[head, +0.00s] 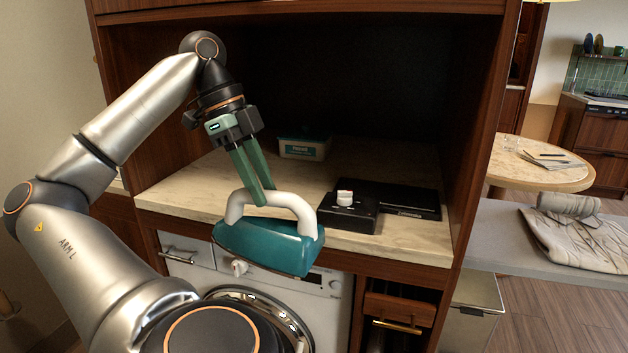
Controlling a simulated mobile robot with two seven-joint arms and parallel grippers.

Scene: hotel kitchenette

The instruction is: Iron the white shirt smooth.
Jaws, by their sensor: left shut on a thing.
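My left gripper (262,196) comes down from above with its green fingers shut on the white handle of a teal iron (268,246). The iron hangs in front of the counter's front edge, above the washing machine, slightly tilted. A crumpled pale grey-beige cloth (585,238) lies on a grey surface at the right edge; I cannot tell if it is the shirt. No clearly white shirt is in view. My right gripper is not in view.
The counter (400,240) sits in a wooden alcove. On it are a black box (348,215) with a white knob, a flat dark panel (405,200) and a labelled tub (303,148). A washing machine (190,255) stands below. A round table (530,170) is at right.

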